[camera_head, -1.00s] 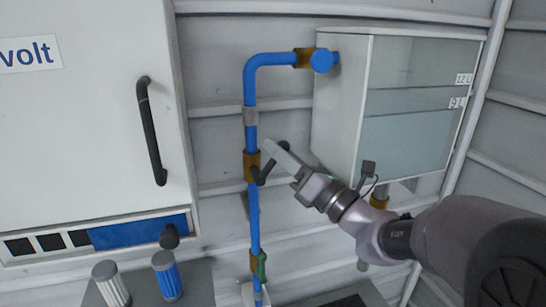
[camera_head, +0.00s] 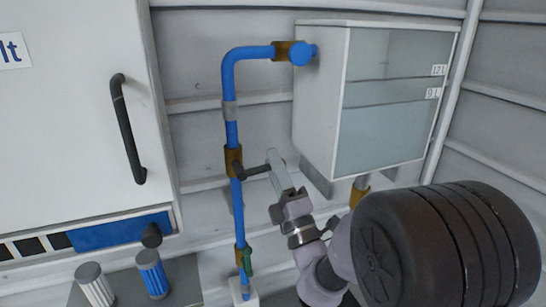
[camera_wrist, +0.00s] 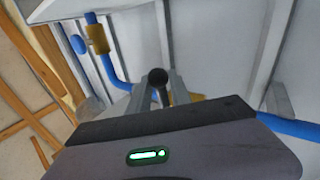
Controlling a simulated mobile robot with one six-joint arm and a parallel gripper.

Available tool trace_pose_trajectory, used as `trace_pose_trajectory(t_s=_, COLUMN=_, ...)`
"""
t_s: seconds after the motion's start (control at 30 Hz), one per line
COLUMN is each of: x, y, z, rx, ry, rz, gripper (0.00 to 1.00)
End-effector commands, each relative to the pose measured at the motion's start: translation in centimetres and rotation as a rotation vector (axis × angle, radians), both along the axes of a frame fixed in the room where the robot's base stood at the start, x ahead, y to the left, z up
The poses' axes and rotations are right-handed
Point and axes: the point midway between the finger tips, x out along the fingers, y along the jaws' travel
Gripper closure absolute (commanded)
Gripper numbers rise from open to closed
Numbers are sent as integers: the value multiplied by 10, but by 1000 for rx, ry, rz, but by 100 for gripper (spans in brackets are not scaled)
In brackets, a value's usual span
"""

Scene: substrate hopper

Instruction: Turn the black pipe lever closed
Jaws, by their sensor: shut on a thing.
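The black pipe lever (camera_head: 255,170) sits on a brass valve (camera_head: 234,161) in the vertical blue pipe (camera_head: 232,130). It points to the right of the pipe, nearly level. My gripper (camera_head: 275,163) is at the lever's outer end, with its fingers shut on it. In the wrist view the lever's round black end (camera_wrist: 157,77) shows between my two grey fingers, and the brass valve and blue pipe are behind it. The fingers hide part of the lever's end in the head view.
A white tank (camera_head: 318,100) with a glass front hangs right of the pipe. A green lever (camera_head: 248,260) sits lower on the pipe. A white cabinet (camera_head: 70,130) with a black handle (camera_head: 127,130) stands left. White and blue cylinders (camera_head: 152,275) stand below it.

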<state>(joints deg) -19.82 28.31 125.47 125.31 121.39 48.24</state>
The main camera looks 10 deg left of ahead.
Motion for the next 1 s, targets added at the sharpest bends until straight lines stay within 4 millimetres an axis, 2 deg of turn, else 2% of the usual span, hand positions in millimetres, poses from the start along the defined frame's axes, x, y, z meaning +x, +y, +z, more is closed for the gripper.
trace_pose_trajectory(t_s=0.33, x=0, y=0, z=-7, rx=89, ry=54, rz=1, gripper=100)
trace_pose_trajectory(t_s=0.83, x=0, y=0, z=-9, rx=99, ry=62, rz=1, gripper=100)
trace_pose_trajectory(t_s=0.87, x=0, y=0, z=-9, rx=99, ry=62, rz=1, gripper=69)
trace_pose_trajectory(t_s=0.9, x=0, y=0, z=-9, rx=99, ry=62, rz=1, gripper=64)
trace_pose_trajectory(t_s=1.0, x=0, y=0, z=-9, rx=99, ry=61, rz=1, gripper=64)
